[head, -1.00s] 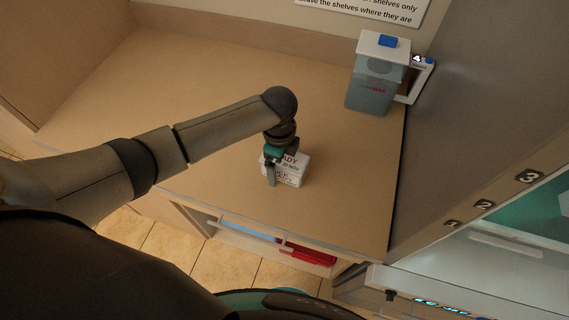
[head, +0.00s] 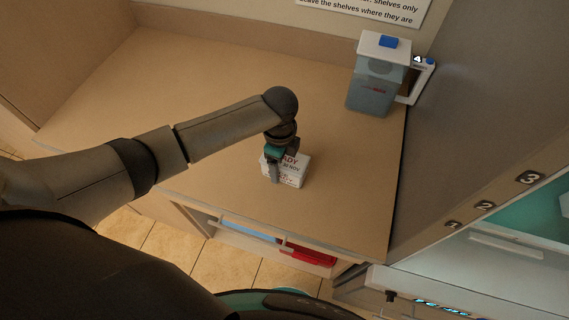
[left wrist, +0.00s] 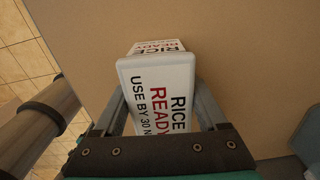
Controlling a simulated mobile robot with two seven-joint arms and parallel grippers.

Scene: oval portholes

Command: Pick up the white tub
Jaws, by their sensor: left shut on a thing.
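The white tub (head: 292,174) is a small box-like tub with red and black lettering on the wooden counter. In the left wrist view the tub (left wrist: 160,85) shows "RICE READY" and "USE BY 30 N…" on its top and the same kind of print on its far side. My left gripper (head: 275,170) comes down over the tub from above, with one finger along its near left side. In the left wrist view the two fingers lie on either side of the tub, shut on it. I cannot tell whether its base is clear of the counter. My right gripper is not in view.
A grey container with a white lid and blue knob (head: 370,90) stands at the back right, beside a white-framed item marked 4. An open shelf with red and blue items (head: 300,252) is below the front edge. The counter's left is clear.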

